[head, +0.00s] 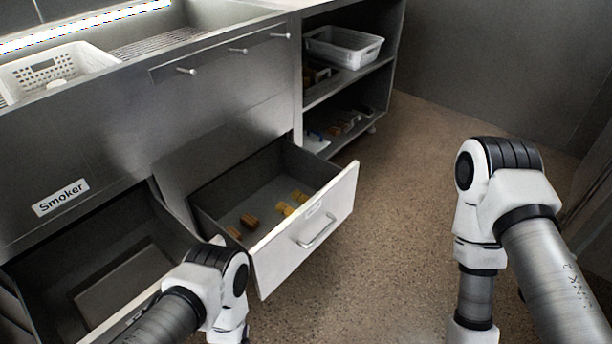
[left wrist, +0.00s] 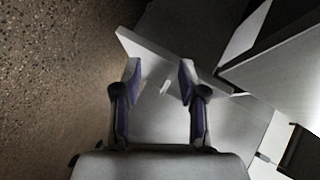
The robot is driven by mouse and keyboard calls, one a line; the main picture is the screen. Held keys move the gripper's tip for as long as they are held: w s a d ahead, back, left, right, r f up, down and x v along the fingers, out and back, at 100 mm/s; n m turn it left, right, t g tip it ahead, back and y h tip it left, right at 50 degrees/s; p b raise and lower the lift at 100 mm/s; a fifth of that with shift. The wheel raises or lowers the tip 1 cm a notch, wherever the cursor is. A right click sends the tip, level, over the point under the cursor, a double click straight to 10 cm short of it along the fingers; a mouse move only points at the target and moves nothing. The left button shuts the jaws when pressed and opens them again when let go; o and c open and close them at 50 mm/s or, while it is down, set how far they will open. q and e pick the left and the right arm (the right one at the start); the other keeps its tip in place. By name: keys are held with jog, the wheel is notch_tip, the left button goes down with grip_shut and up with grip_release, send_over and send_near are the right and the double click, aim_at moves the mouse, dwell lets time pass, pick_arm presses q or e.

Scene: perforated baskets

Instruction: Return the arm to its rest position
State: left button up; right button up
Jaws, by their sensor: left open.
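My left arm (head: 212,285) comes in low at the left in the head view, in front of the open drawers, and its gripper is hidden there. In the left wrist view my left gripper (left wrist: 157,80) is open, its two fingers apart with nothing between them. Pale panels and a small light handle show beyond the fingers. My right arm (head: 490,220) is bent and points down at the right of the head view. Its gripper is below the picture edge.
An open drawer (head: 335,205) with several brown and yellow items juts out beside my left arm. Another open drawer (head: 60,270) is at the left. A shelf (head: 350,78) holds a white basket (head: 343,46). A perforated basket (head: 95,58) sits on the counter. Floor (head: 390,210) between my arms is clear.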

pick_arm(q)
jog(key=s+a+r+n+g+h, duration=0.1)
jog(key=s+a+r+n+g, duration=0.3)
jog(key=s+n+g, duration=0.45)
jog(key=s+a+r+n+g, duration=0.4)
jog(key=s+r+n+g, duration=0.15)
jog(key=s, duration=0.55)
notch_tip(320, 180, up, 24)
jog(key=p, duration=2.5)
jog(key=shift+w, duration=0.4)
